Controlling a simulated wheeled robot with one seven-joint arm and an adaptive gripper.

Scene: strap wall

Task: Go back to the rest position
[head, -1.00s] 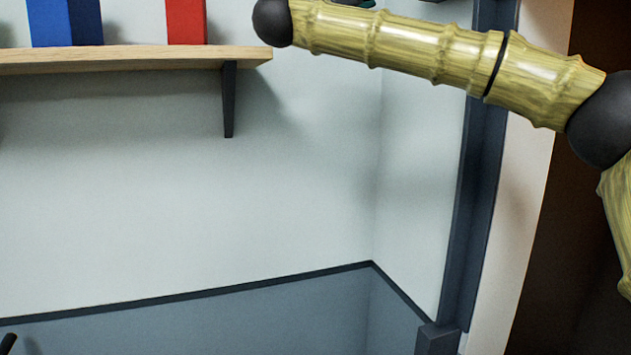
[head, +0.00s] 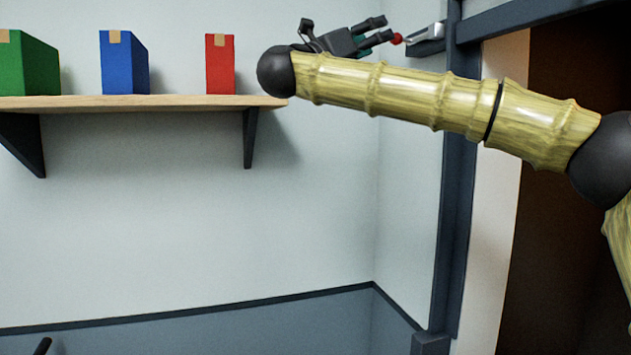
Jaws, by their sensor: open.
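My gripper (head: 379,31) is near the top of the head view, behind and above my bamboo-patterned arm link. It is dark grey with its fingers pointing right. The fingers look parted, and nothing shows between them. Just right of the fingertips is a small red knob (head: 397,39), beside a dark and silver bracket-like piece (head: 427,39) by the door frame. I cannot tell whether the fingers touch the knob. My arm hides part of the gripper's underside.
A wooden shelf (head: 190,102) on the left wall holds a green box (head: 30,66), a blue box (head: 124,65) and a red box (head: 220,66). A dark doorway (head: 560,75) with a dark blue frame (head: 457,190) stands at right. The wall below the shelf is clear.

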